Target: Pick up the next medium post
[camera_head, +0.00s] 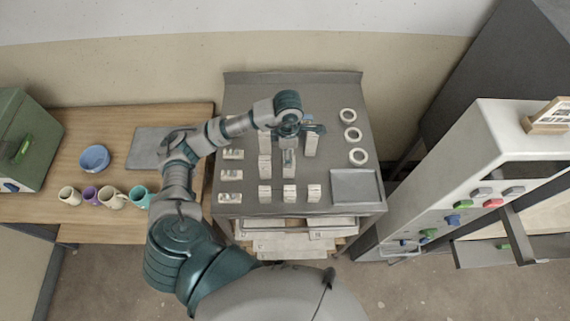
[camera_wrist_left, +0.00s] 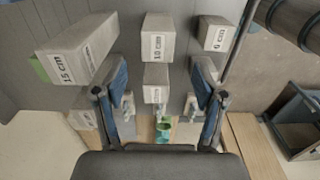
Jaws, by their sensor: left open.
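My left gripper (camera_head: 312,128) is over the back part of the grey table's post rows in the head view. In the left wrist view its two blue fingers (camera_wrist_left: 160,103) are open, with a pale post labelled 10 cm (camera_wrist_left: 155,83) lined up between them. I cannot tell how deep it lies between them. Another 10 cm post (camera_wrist_left: 157,40) is above it in that picture, with a larger 15 cm post (camera_wrist_left: 75,50) to the left and a smaller 6 cm post (camera_wrist_left: 215,34) to the right. In the head view, pale posts (camera_head: 289,163) stand in rows, partly hidden by my arm.
White rings (camera_head: 351,134) and a square grey tray (camera_head: 356,187) are on the table's right side. A wooden table (camera_head: 110,150) with mugs (camera_head: 113,197) and a blue bowl (camera_head: 95,158) stands left. A white cabinet (camera_head: 455,190) stands right.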

